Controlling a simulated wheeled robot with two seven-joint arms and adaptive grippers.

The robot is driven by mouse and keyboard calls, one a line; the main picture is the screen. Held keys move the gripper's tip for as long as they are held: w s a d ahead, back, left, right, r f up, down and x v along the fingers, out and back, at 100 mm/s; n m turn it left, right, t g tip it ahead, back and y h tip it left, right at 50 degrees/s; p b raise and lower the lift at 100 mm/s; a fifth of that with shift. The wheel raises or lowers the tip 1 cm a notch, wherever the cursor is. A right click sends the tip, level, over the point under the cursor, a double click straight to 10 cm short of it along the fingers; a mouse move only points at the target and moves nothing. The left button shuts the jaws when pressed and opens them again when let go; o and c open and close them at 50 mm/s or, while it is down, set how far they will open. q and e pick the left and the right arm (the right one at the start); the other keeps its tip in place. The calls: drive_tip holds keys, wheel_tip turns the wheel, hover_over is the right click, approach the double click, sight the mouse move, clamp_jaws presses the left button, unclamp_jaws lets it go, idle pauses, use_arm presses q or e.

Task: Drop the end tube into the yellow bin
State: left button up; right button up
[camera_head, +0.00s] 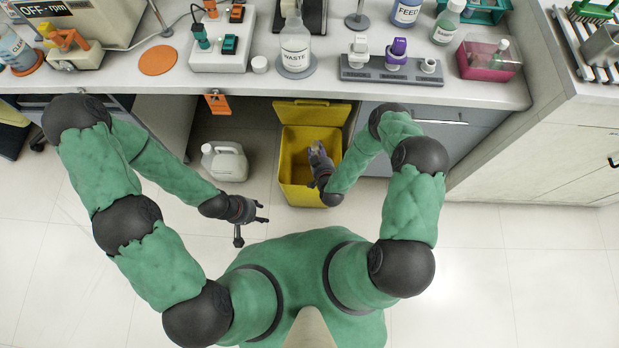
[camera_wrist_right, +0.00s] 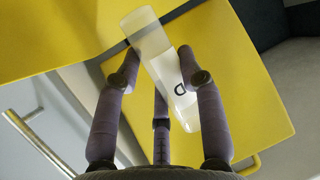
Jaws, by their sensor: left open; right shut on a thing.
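The yellow bin (camera_head: 298,196) stands on the floor under the bench with its lid (camera_head: 312,112) raised. My right gripper (camera_head: 317,152) is over the bin's opening, pointing towards the bench. In the right wrist view my right gripper (camera_wrist_right: 160,82) is shut on a clear tube (camera_wrist_right: 148,38) with a white label bearing a dark letter. The tube is tilted between the fingers, with yellow bin surfaces (camera_wrist_right: 240,60) behind it. The tube is too small to make out clearly in the head view. My left gripper (camera_head: 250,222) is open and empty, left of the bin above the floor.
A white jug (camera_head: 225,161) stands on the floor left of the bin. The bench top (camera_head: 440,95) above holds a waste bottle (camera_head: 295,45), a grey rack (camera_head: 391,70) and a pink tray (camera_head: 488,72). The floor to the right is clear.

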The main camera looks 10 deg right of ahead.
drive_tip(key=o, duration=1.2)
drive_tip(key=shift+s, duration=0.1)
drive_tip(key=v, duration=1.1)
drive_tip(key=shift+s+r, duration=0.1)
drive_tip(key=shift+s, duration=0.3)
